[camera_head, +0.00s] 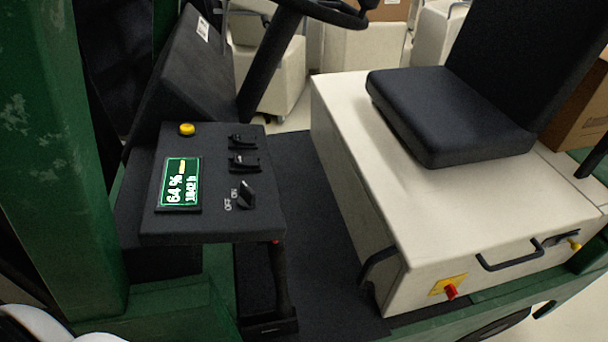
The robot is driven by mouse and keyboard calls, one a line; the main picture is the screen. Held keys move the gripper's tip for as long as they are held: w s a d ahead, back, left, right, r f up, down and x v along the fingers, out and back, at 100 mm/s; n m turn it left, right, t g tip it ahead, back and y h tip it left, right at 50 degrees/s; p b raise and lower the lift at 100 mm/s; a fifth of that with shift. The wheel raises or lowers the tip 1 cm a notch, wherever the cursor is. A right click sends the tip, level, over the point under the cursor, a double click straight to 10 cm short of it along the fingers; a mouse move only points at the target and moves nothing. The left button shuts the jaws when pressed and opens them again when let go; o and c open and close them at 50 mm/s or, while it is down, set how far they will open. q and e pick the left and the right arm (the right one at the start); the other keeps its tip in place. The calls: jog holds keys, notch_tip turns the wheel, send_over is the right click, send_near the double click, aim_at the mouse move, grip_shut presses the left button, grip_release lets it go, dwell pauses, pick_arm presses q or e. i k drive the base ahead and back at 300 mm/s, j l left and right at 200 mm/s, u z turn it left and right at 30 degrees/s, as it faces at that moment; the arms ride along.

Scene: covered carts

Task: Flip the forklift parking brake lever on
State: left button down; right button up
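The forklift's black dashboard panel (222,222) is left of centre. On it a black rocker-like lever (246,195) stands beside white OFF and ON lettering; I cannot tell its setting for sure. Below the panel a black upright lever (281,280) rises from a base on the floor, with a bit of red near its top. Its top is partly hidden by the panel. No label shows which of these is the parking brake lever.
The panel also carries a lit green display (180,184), a yellow button (187,129) and two black switches (243,161). A green post (60,150) stands left. The cream seat box (365,180) bears a black seat (450,115). The dark floor (312,220) between is clear.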

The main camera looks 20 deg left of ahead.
aim_at(276, 249)
jog(key=u, duration=0.85)
jog(key=k+j, duration=0.2)
